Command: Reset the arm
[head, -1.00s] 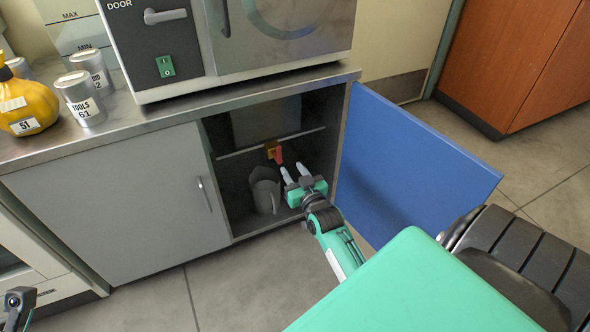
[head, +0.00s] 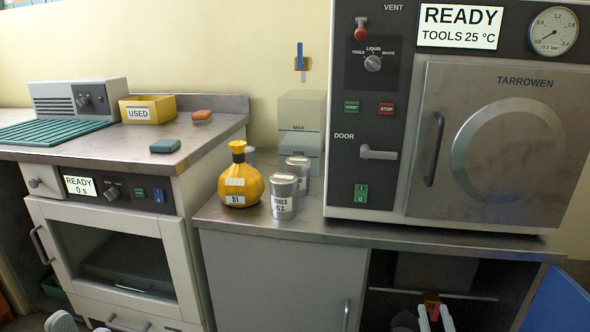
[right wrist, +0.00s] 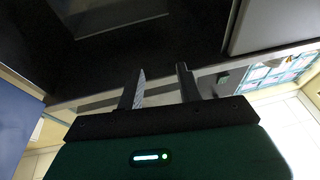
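My right gripper (head: 436,320) shows at the bottom edge of the head view, in front of the open cupboard (head: 385,285) under the autoclave. Most of both arms is out of view.
A blue door (head: 556,303) stands open at the right. A yellow bin (head: 147,108) stands farther left.

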